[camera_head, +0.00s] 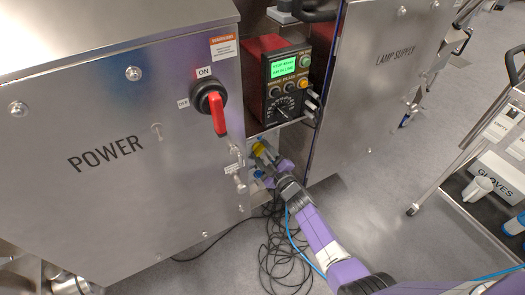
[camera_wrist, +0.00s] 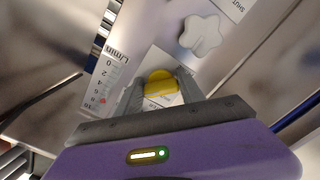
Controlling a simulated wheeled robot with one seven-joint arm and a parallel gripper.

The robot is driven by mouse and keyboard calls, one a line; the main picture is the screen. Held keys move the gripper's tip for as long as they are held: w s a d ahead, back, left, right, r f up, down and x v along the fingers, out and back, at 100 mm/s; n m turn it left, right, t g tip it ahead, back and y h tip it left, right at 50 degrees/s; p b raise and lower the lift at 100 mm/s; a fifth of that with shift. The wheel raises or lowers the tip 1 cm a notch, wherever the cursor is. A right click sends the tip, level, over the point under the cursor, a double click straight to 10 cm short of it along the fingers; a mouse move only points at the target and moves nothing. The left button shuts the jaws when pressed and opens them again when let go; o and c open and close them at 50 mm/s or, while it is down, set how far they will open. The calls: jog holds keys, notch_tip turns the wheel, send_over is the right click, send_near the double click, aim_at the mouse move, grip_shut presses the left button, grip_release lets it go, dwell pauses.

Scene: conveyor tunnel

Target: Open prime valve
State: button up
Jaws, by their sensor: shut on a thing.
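A yellow valve knob (camera_wrist: 160,77) sits between the fingers of my gripper (camera_wrist: 160,92) in the wrist view. My gripper is shut on it, with one finger on each side. A pale label lies behind the knob and is partly covered by it; I cannot read what names the valve. In the head view the yellow knob (camera_head: 258,148) shows small at the end of my gripper (camera_head: 266,158), in the recess between the POWER cabinet and the LAMP SUPPLY panel. My gripper hides part of that recess.
A white lobed knob (camera_wrist: 203,35) and an L/min scale (camera_wrist: 106,80) flank the yellow knob. A red rotary switch (camera_head: 217,110) is on the POWER cabinet (camera_head: 110,190). A control box (camera_head: 287,80) sits above my gripper. Black cables (camera_head: 275,245) lie on the floor. A cart (camera_head: 480,160) stands right.

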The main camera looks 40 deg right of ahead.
jog(key=shift+f, duration=0.1)
dwell(0.3)
jog(key=o, duration=1.4)
jog(key=shift+c, duration=0.2)
jog(key=shift+s, duration=0.15)
jog(key=p+v, duration=0.1)
jog(key=v, duration=0.6)
jog(key=shift+s+p, duration=0.3)
jog(key=shift+p, duration=0.05)
jog(key=shift+a, duration=0.15)
